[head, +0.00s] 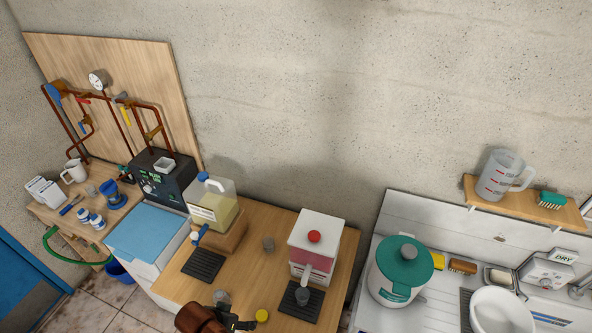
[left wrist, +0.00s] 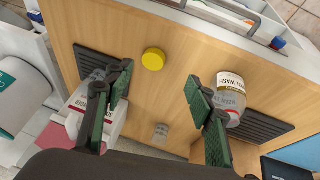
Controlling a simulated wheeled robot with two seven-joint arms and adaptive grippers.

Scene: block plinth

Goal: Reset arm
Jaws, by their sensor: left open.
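My left gripper (head: 243,324) is at the bottom of the head view, over the front of the wooden counter (head: 248,276), with its brown wrist beside it. In the left wrist view my left gripper (left wrist: 158,86) has its two dark green fingers spread wide, with nothing between them. A yellow lid (left wrist: 153,59) lies on the counter beyond the fingertips. A clear labelled jar (left wrist: 231,96) is beside the right finger; I cannot tell whether they touch. My right gripper is in neither view.
A white dispenser (head: 318,240) with a red knob and a cup below stands to the right. A yellow-filled jug (head: 211,205) stands to the left, by a black mat (head: 203,265). A small grey cup (head: 268,244) stands between. A green-lidded pot (head: 400,270) is farther right.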

